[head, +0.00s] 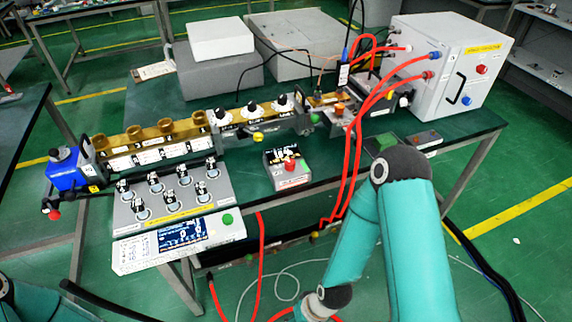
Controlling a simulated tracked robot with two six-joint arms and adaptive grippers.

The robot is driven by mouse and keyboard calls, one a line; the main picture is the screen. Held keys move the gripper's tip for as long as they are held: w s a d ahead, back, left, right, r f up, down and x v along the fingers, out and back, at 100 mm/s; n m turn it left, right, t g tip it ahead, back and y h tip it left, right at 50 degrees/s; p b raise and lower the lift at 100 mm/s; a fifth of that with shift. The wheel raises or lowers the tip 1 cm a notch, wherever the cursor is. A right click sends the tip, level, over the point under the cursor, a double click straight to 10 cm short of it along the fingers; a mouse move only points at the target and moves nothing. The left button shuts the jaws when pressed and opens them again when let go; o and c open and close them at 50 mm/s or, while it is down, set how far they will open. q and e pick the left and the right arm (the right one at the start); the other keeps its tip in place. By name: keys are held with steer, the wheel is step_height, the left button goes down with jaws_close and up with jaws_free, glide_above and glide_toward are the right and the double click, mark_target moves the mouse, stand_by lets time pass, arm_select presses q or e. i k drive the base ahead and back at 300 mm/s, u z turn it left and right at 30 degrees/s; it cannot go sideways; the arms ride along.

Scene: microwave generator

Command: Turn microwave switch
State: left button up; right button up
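The microwave bench (349,176) has several parts that could be the switch; I cannot tell which one is meant. A grey sloped control box (180,208) at the front left carries several black-and-white knobs. Below it is a panel with a lit display (185,235) and a green button (227,219). A small box (287,170) with a red knob (291,163) stands in the middle. My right arm comes in from the lower right and its gripper is out of frame. Only a bit of my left arm shows at the lower left; its gripper is not visible.
A white cabinet (447,65) with a red and a blue button stands at the back right. Red hoses (352,165) hang over the front edge. Grey boxes (222,80) stand behind.

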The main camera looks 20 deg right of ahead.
mark_target(290, 163)
steer(key=u, duration=1.3)
steer(key=k, duration=0.75)
steer(key=z, duration=0.8)
steer(key=i, duration=1)
steer(key=z, duration=0.05)
